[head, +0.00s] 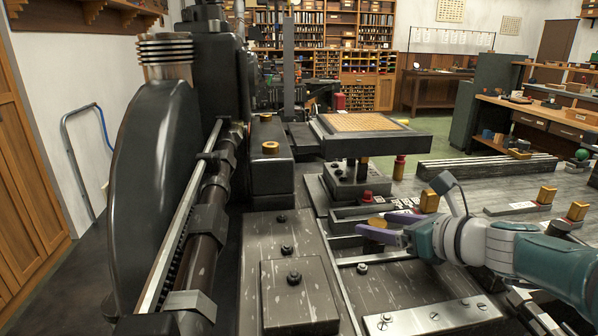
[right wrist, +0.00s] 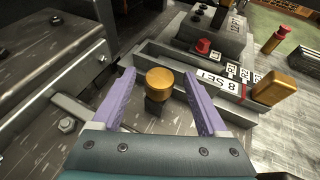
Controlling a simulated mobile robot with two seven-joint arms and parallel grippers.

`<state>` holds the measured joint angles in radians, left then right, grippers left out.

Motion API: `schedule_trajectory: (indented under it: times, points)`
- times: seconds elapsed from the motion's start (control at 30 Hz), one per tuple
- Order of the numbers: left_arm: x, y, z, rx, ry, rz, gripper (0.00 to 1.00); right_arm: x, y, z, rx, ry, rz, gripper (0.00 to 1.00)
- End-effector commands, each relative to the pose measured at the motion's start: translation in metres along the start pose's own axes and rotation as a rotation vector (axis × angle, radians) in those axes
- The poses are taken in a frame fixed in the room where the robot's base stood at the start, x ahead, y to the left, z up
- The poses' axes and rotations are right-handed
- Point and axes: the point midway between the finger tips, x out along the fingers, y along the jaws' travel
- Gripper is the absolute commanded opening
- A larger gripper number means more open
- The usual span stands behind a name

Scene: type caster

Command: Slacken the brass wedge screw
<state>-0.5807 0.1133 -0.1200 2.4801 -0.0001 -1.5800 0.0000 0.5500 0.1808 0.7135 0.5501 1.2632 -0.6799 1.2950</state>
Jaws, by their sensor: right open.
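A round brass knob on a dark stem, which looks like the brass wedge screw (right wrist: 159,79), stands between the two purple fingers of my right gripper (right wrist: 160,92) in the right wrist view. The fingers are open, with a gap on each side of the knob. In the head view the brass screw (head: 377,222) shows as a small gold disc by the fingertips of my right gripper (head: 381,227). The lower part of its stem is partly hidden there. My left gripper is in neither view.
A channel with a white lettered strip (right wrist: 224,88) lies just beyond the fingers. A brass block (right wrist: 273,87) and a red knob (right wrist: 203,46) stand close by. A large black machine (head: 160,190) fills the left of the head view. More brass blocks (head: 546,195) stand on the bench.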

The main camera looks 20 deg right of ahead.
Motion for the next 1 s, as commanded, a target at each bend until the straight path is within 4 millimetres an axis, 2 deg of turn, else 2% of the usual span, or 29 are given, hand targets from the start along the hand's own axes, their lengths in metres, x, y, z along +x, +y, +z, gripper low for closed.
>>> schedule_trajectory:
  times: [0.27,0.6,0.8,1.0]
  points:
    - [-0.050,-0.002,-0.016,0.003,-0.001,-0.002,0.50,-0.022,0.000,0.054,-0.003,0.000,0.001,0.76]
    - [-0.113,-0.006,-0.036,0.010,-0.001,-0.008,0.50,-0.056,0.000,0.134,-0.004,-0.001,0.000,0.76]
    - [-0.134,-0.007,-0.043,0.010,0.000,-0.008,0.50,-0.069,0.001,0.167,-0.003,0.000,0.001,0.76]
    - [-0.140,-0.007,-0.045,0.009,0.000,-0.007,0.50,-0.075,0.000,0.181,-0.001,0.001,0.000,0.76]
